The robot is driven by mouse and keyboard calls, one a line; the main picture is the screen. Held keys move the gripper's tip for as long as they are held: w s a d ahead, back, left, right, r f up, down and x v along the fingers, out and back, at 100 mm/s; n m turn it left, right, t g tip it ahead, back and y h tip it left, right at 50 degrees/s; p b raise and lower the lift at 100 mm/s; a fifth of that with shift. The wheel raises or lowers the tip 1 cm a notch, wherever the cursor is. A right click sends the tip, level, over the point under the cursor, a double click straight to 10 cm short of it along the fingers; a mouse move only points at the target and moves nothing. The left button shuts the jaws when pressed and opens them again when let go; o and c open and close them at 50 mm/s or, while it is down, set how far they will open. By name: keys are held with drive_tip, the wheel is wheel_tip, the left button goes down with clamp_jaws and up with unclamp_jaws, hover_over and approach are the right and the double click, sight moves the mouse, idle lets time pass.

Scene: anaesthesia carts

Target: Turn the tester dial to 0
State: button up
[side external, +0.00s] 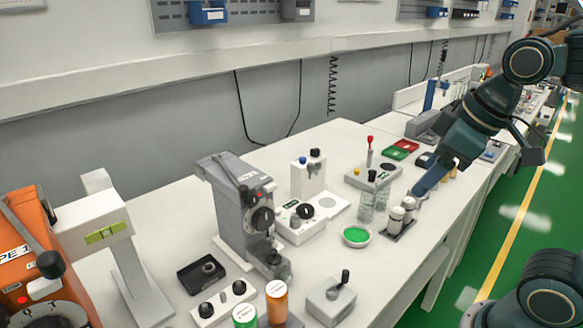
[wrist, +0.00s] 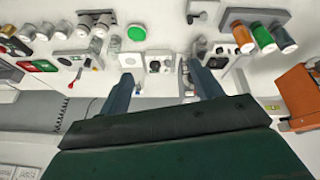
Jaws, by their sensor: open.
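A white box (side external: 288,228) with a small green display and a round black dial (side external: 305,211) stands mid-bench in the side external view; it looks like the tester. In the wrist view a white box with a black dial (wrist: 155,66) lies between and beyond my fingertips. The dial's setting is too small to read. My gripper (wrist: 161,74) is open and empty, its two blue-grey fingers wide apart. In the side external view my gripper (side external: 426,184) hangs at the right, apart from the dial.
A grey machine (side external: 232,200) with its own black dial stands beside the white box. A dish of green material (side external: 356,236), glass jars (side external: 366,208) and white-capped vials (side external: 396,214) stand to the right. An orange device (side external: 35,255) fills the left.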

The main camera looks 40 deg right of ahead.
drive_tip(key=w+r+n+g, duration=0.1)
drive_tip(key=w+n+g, duration=0.1)
drive_tip(key=w+n, duration=0.5)
drive_tip(key=n+g, duration=0.3)
drive_tip(key=n, duration=0.7)
hover_over(305, 208)
wheel_tip(305, 208, down, 11)
drive_tip(key=shift+r, duration=0.1)
drive_tip(key=shift+f, duration=6.9)
drive_tip(key=c, duration=1)
